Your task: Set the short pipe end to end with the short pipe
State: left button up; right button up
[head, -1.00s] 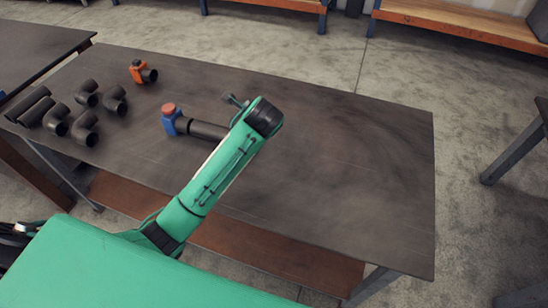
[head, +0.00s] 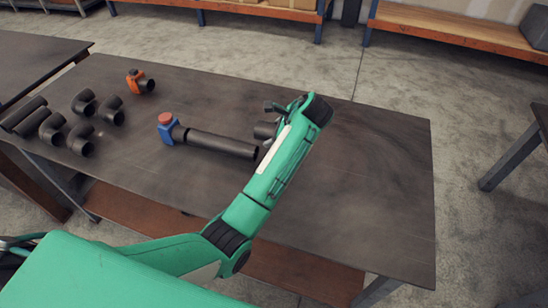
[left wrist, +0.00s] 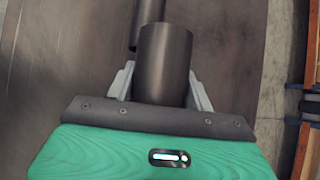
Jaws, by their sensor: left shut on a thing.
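A short dark pipe (head: 222,145) lies on the table, its left end at a blue fitting with a red cap (head: 170,129). A second short dark pipe (left wrist: 166,60) is in my left gripper (left wrist: 158,82), shut on it with a grey finger on each side. In the head view my left gripper (head: 270,118) is just beyond the right end of the lying pipe, and a dark end of the held pipe (head: 264,131) shows beside my arm. In the left wrist view the lying pipe (left wrist: 149,14) shows beyond, offset left. I cannot tell whether they touch. My right gripper is not in view.
An orange fitting (head: 138,81) stands at the back left. Several dark elbows (head: 82,140) and straight pipes (head: 24,112) lie at the table's left end. The right part of the table (head: 385,170) is clear.

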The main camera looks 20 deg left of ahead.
pick_arm(q)
notch_tip(320, 180, down, 7)
jog(key=shift+f+p, duration=0.1)
jog(key=shift+p, duration=0.35)
jog(key=shift+f, duration=2.1)
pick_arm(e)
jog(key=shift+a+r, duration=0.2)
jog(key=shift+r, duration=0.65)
pick_arm(q)
jog(key=o, duration=1.3)
jog(key=shift+f, duration=0.1)
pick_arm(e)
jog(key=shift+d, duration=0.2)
pick_arm(q)
jog(key=shift+o, duration=0.2)
